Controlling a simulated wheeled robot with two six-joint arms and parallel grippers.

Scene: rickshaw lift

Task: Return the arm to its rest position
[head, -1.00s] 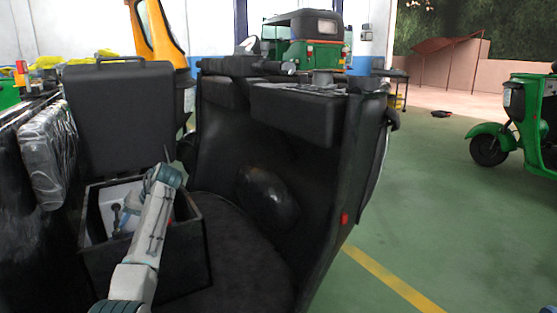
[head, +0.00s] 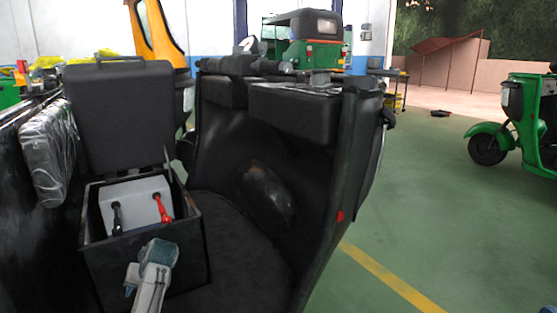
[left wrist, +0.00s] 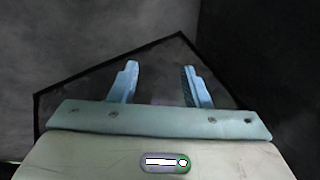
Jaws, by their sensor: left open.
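My left arm (head: 153,275) shows at the bottom left of the head view, in front of the open black box. Its gripper's fingers cannot be made out there. In the left wrist view the left gripper (left wrist: 160,67) has its two blue fingers apart with nothing between them. A dark panel with a black edge lies beyond the fingers. My right gripper is not in view.
The black box (head: 95,262) holds a light grey battery (head: 135,202) with a red and a black connector. Its lid (head: 124,115) stands open. The dark rickshaw cabin (head: 270,200) is to the right. Green floor (head: 440,220) is clear farther right.

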